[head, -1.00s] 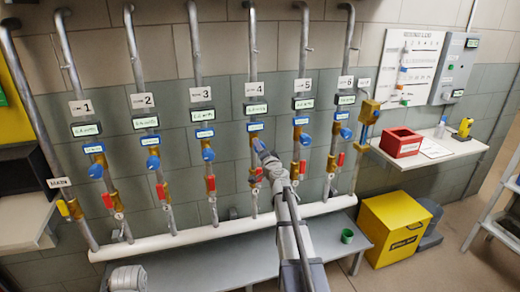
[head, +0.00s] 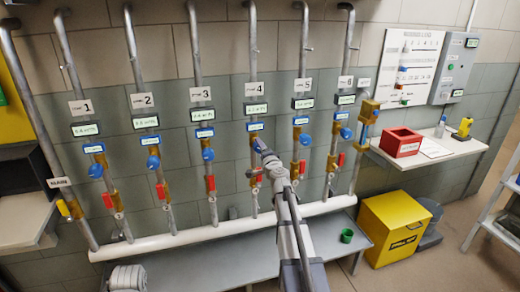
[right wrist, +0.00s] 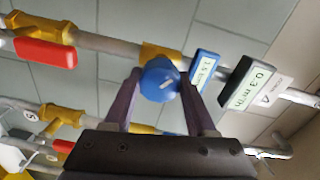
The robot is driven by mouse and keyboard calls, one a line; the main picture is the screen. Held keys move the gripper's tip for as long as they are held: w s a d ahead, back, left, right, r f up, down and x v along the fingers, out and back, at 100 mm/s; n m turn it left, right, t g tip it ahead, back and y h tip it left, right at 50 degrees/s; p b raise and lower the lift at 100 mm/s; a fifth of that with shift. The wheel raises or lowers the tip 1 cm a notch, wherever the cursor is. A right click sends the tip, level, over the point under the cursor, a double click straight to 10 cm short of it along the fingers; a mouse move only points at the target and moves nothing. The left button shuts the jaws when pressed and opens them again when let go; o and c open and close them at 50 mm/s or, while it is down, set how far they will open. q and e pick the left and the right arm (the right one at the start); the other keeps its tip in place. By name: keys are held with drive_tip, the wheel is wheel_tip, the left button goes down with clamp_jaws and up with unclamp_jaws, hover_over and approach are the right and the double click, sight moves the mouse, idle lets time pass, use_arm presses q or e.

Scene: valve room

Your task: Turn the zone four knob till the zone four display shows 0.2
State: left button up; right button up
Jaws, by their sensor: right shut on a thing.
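The zone four knob (right wrist: 158,80) is blue and round with a white pointer line. My right gripper (right wrist: 160,88) is shut on it, one finger on each side; in the head view the gripper (head: 262,150) covers most of the knob. The zone four display (right wrist: 249,84) is a dark box with a pale screen that seems to read 0.3 m³/h in the right wrist view. In the head view this display (head: 256,109) hangs below the number 4 plate (head: 255,89), its digits too small to read surely. My left gripper is not in view.
Neighbouring pipes carry similar blue knobs, such as zone three's (head: 208,155) and zone five's (head: 305,140). A red lever (right wrist: 45,52) is on the zone four pipe. A grey bench (head: 200,262) runs below, with a green cup (head: 347,236).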

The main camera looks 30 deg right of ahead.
drive_tip(key=o, duration=1.4)
drive_tip(key=shift+c, duration=0.2)
drive_tip(key=shift+s, duration=0.1)
drive_tip(key=v, duration=0.7)
drive_tip(key=shift+s, duration=0.3)
drive_tip(key=shift+a, duration=0.15)
